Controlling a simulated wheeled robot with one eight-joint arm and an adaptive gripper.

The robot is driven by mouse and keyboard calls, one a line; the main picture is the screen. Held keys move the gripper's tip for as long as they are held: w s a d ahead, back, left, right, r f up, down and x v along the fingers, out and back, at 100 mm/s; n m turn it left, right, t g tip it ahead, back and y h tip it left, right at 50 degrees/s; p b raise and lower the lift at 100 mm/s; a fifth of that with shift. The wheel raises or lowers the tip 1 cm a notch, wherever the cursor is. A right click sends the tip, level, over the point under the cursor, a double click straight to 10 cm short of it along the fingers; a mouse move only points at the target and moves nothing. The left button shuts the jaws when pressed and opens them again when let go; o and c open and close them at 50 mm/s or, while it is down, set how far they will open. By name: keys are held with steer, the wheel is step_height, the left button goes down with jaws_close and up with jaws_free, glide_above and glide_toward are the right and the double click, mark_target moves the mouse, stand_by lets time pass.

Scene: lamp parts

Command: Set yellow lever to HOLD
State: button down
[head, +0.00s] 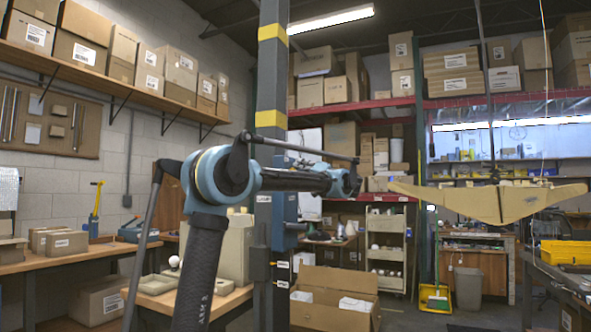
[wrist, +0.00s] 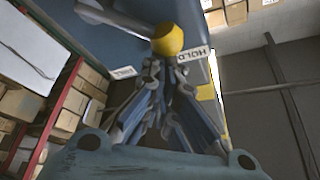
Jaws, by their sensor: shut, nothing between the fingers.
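The yellow lever's round knob (wrist: 168,40) shows at the top middle of the wrist view, at the end of a pale shaft (wrist: 112,18) that runs up to the left. A HOLD label (wrist: 194,54) is just right of the knob. A second white label (wrist: 123,72), unreadable, is lower left. My gripper (wrist: 166,66) is shut and empty, its fingertips just below the knob in the picture. I cannot tell whether they touch it.
A blue box (head: 284,222) is on the dark post (head: 272,85) beside my arm. A workbench (head: 70,255) is at left, and a white cart (head: 386,242) stands behind. A tan winged shape (head: 490,203) hangs at right. An open carton (head: 335,300) is below.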

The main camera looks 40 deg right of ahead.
stand_by(0.4)
steer(key=s+d, duration=0.3)
steer(key=s, duration=0.5)
steer(key=shift+s+d+f, duration=0.2)
steer(key=shift+s+d, duration=0.1)
steer(key=shift+d, duration=0.05)
stand_by(0.6)
